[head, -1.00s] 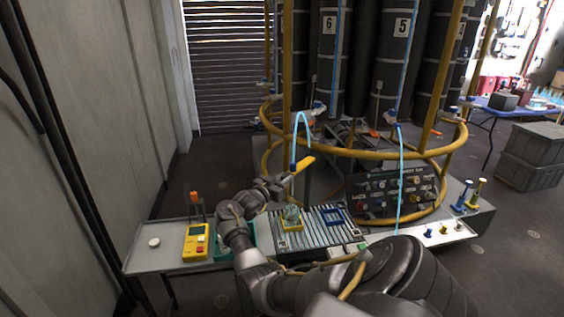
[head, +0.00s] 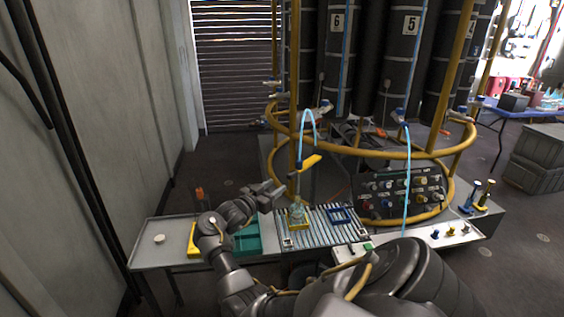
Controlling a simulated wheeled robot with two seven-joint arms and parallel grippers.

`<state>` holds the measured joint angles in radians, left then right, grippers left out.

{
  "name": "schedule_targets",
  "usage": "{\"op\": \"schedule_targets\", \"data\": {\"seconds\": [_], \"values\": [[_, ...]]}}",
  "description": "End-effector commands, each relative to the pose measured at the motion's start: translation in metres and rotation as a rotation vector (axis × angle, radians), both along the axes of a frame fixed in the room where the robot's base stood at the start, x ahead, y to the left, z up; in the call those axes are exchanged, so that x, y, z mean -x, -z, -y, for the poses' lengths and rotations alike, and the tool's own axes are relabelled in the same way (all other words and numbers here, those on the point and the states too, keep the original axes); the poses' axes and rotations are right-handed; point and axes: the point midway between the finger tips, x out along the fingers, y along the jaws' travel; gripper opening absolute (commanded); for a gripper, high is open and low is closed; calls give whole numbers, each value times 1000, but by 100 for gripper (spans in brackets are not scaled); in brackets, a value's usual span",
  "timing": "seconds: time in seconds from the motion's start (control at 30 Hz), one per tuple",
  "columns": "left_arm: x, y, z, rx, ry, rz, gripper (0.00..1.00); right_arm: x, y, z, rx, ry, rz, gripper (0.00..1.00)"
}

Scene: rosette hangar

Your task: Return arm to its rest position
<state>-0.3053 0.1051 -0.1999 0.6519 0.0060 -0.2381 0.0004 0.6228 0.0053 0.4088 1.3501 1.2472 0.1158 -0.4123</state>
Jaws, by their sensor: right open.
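My right arm comes in from the bottom right and bends up over the bench. Its gripper (head: 276,190) is open and empty, held above the bench behind the teal tray (head: 247,240) and left of a clear flask (head: 298,211). The flask stands in a yellow square holder on the ribbed grey rack (head: 322,236). The gripper looks apart from the flask, though the exact gap is hard to judge. My forearm and wrist hide most of the yellow meter (head: 192,243). My left gripper is not in view.
The narrow bench (head: 170,258) also bears a white round disc (head: 159,239) and a blue square frame (head: 341,215). A yellow ring rail (head: 370,152) with a hanging light-blue hose (head: 407,170) and a control panel (head: 401,192) stand behind. The wall (head: 110,130) is at left.

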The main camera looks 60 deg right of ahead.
Motion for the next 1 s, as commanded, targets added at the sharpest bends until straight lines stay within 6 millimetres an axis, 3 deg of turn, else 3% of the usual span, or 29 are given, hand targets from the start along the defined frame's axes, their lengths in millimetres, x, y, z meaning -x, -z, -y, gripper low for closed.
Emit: {"op": "schedule_targets", "data": {"seconds": [0.2, 0.83, 1.0], "values": [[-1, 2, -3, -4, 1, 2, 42, -1, 0, -17, 1, 0, 0, 42], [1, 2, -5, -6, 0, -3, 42, -2, 0, -18, 0, -3, 0, 42], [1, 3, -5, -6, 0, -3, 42, -8, 18, -19, -20, -149, 23, 42]]}}
